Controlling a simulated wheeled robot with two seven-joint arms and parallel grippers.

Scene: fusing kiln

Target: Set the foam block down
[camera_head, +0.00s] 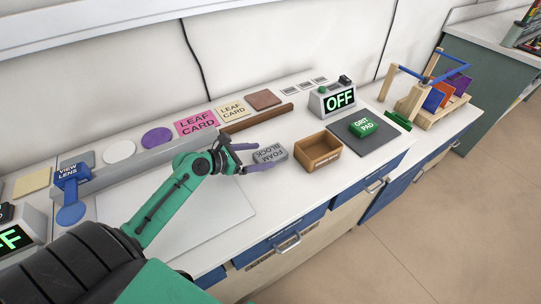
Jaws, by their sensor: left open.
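The grey foam block (270,154), labelled FOAM BLOCK, rests on the white counter just left of a wooden box. My left gripper (250,158) is open at the block's left end, with its two purple fingers spread apart. The lower finger reaches close to the block's lower left side. I cannot tell whether it touches. My right gripper is not in view.
The open wooden box (318,152) stands right of the block. A green grit pad (362,128) lies on a dark mat (376,141) farther right. The OFF display (338,101) stands behind. A grey rail (120,170) runs behind my arm. A wooden rack (428,100) stands at the right.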

